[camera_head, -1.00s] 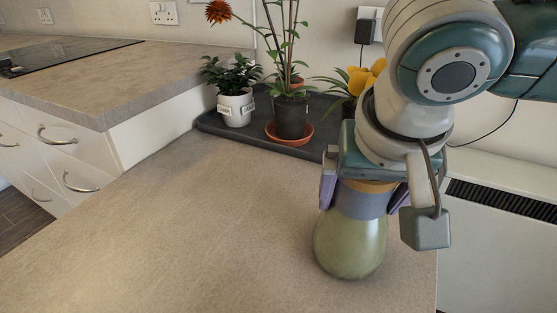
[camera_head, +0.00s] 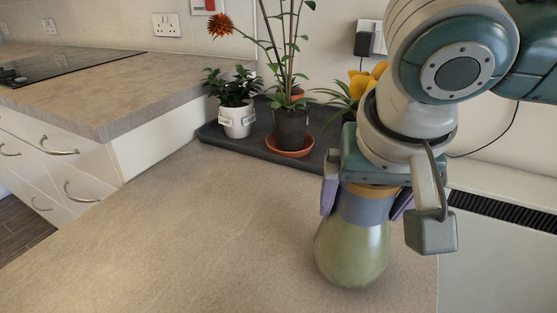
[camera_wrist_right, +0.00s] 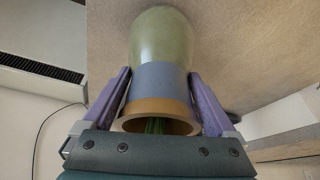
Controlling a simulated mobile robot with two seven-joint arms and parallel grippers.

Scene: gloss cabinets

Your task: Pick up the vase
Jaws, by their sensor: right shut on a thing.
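The vase (camera_head: 352,252) has a rounded green body, a grey-blue neck band and an orange-brown rim. It is upright over the front right of the counter, near the right edge. I cannot tell whether its base touches the counter. My right gripper (camera_head: 365,200) comes from above and is shut on the vase's neck, with a purple finger on each side. In the right wrist view the vase (camera_wrist_right: 160,45) sits between both fingers, its open rim toward the palm, with something green inside. My left gripper is not in view.
A dark tray (camera_head: 213,134) behind holds a white pot (camera_head: 237,121), a dark pot (camera_head: 291,128) on a terracotta saucer, and a yellow-flowered plant (camera_head: 360,83). A hob (camera_head: 70,62) is on the left counter. The counter left of the vase is clear. A vented heater (camera_head: 505,212) stands right.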

